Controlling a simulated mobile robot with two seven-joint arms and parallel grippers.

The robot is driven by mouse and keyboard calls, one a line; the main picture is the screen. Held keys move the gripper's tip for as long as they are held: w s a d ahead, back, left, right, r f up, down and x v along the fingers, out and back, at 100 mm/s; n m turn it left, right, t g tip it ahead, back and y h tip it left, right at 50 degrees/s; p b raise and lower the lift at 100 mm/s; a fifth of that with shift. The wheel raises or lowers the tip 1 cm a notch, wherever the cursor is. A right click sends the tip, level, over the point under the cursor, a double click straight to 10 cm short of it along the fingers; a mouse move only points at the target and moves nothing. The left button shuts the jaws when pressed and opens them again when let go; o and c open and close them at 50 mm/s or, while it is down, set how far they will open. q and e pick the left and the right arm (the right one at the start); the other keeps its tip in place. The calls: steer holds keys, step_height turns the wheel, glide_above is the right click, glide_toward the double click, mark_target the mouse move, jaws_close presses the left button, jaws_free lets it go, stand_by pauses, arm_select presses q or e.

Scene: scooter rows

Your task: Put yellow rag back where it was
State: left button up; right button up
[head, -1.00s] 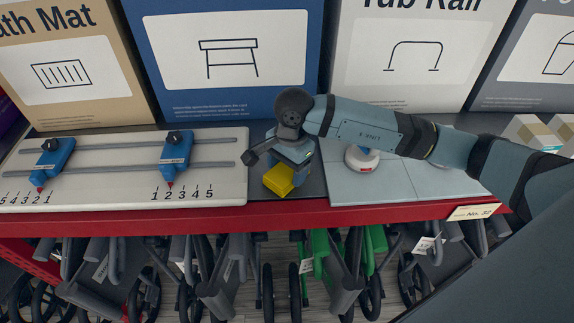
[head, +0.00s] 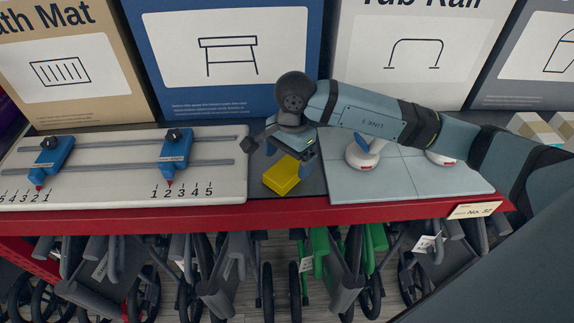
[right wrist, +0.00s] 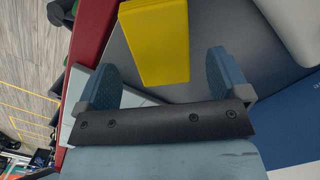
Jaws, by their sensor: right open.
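The yellow rag (head: 283,176) is a folded block lying on the dark strip of shelf between the white slider board and the pale tiled panel. It also shows in the right wrist view (right wrist: 155,40), just beyond the fingertips. My right gripper (head: 290,152) is open and empty, above and behind the rag. My left gripper is not in view.
The white board (head: 120,185) with two blue sliders lies left. The tiled panel (head: 400,180) with white-based fittings lies right. Large boxes (head: 230,90) stand behind. The red shelf edge (head: 200,220) runs along the front, with wheeled frames below.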

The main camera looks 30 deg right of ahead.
mark_target(291, 165)
step_height(291, 165, up, 9)
steer(key=d+b, duration=0.1)
steer(key=shift+w+r, duration=0.15)
steer(key=shift+w, duration=0.05)
stand_by(0.5)
